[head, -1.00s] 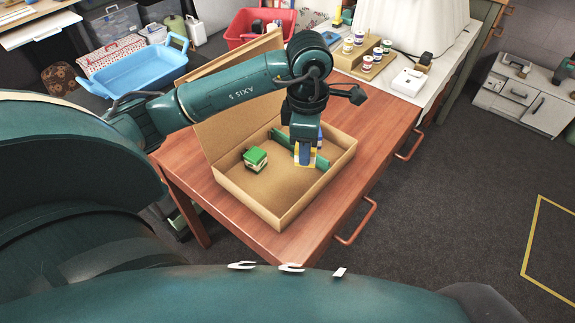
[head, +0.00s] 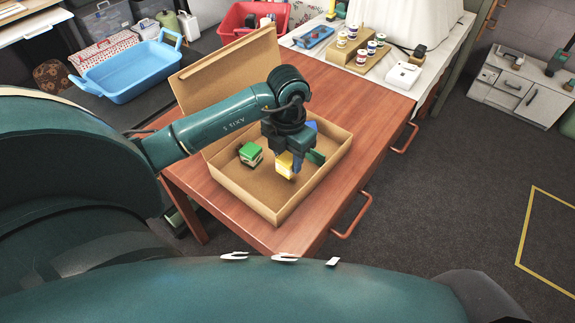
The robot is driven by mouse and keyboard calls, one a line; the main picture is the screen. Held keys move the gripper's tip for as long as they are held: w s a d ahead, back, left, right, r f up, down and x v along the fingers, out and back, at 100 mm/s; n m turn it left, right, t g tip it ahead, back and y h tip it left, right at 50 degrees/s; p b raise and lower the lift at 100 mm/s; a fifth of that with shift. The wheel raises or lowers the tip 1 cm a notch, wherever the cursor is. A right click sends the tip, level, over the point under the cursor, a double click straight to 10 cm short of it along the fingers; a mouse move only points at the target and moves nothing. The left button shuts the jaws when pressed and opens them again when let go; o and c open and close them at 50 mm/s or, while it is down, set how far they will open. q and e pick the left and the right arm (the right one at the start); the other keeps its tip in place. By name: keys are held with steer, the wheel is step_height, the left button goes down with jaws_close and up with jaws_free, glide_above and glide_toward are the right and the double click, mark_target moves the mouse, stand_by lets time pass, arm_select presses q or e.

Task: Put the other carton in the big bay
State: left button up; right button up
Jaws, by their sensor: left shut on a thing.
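An open cardboard box (head: 277,214) stands on the wooden table, split by a green divider (head: 316,157) into a big bay on the left and a narrow bay on the right. A green-topped carton (head: 250,154) sits in the big bay, towards the left. My left gripper (head: 294,163) is shut on a yellow and white carton (head: 284,166). It holds this carton tilted, on the big-bay side of the divider. Whether the carton touches the box floor, I cannot tell. The gripper and wrist hide much of the divider and the narrow bay. My right gripper is not in view.
The box's raised lid (head: 228,68) stands behind my left arm. The wooden table (head: 345,84) is clear behind and right of the box. A rack of spools (head: 352,62) and a white box (head: 403,75) lie farther back. A blue basket (head: 128,76) is at the left.

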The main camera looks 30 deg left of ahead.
mark_target(288, 157)
arm_select(q)
steer(key=shift+f, duration=1.8)
steer(key=shift+f, duration=0.1)
steer(key=o, duration=1)
step_height(288, 157, up, 11)
steer(key=shift+r, duration=0.65)
